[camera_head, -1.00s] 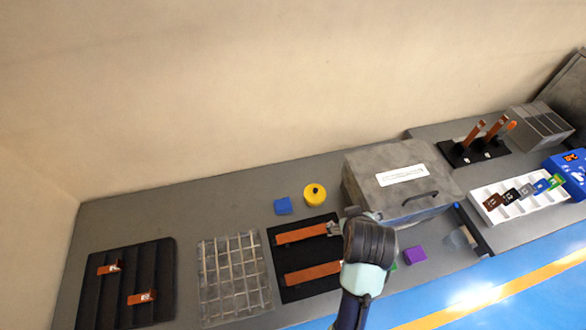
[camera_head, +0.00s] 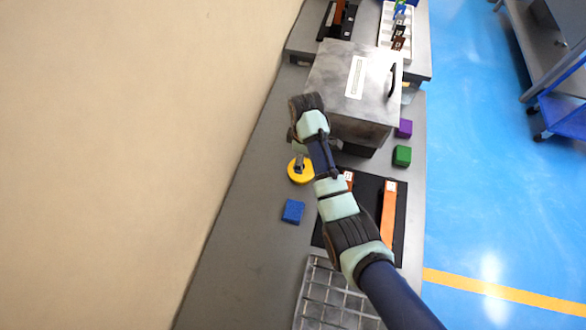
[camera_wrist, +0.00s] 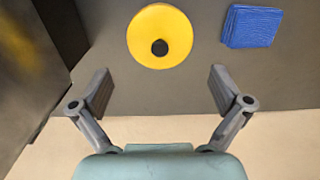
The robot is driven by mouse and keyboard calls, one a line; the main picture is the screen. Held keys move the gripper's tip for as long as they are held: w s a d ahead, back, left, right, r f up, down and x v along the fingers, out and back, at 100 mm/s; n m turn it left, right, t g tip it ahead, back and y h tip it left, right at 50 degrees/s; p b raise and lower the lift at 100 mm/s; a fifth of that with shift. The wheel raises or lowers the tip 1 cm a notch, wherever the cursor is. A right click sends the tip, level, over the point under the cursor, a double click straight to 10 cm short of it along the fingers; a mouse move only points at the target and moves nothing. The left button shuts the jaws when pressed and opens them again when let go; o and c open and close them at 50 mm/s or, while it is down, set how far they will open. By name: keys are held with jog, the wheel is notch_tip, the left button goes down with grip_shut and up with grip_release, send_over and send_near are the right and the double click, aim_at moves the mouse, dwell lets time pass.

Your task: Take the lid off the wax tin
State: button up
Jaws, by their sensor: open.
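The wax tin is a round yellow tin (camera_head: 299,176) on the grey bench, left of the black mat and below the big metal box in the head view. In the wrist view its yellow lid (camera_wrist: 160,28) with a dark round knob (camera_wrist: 159,47) lies just ahead of the fingertips, near the top edge. My gripper (camera_wrist: 158,90) is open, its two fingers spread on either side of an empty gap, apart from the tin. In the head view my gripper tip (camera_head: 300,160) is over the tin and hides part of it.
A blue block (camera_head: 293,211) lies close to the tin. A large grey box (camera_head: 340,85) with a handle stands just beyond. A black mat (camera_head: 373,205) holds copper bars; a wire grid (camera_head: 330,298) lies nearer. Purple (camera_head: 404,128) and green (camera_head: 402,156) blocks sit on the right.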

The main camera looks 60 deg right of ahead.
notch_tip(320, 180, down, 7)
jog(key=shift+r+b, duration=0.1)
jog(key=shift+b, duration=0.75)
grip_shut()
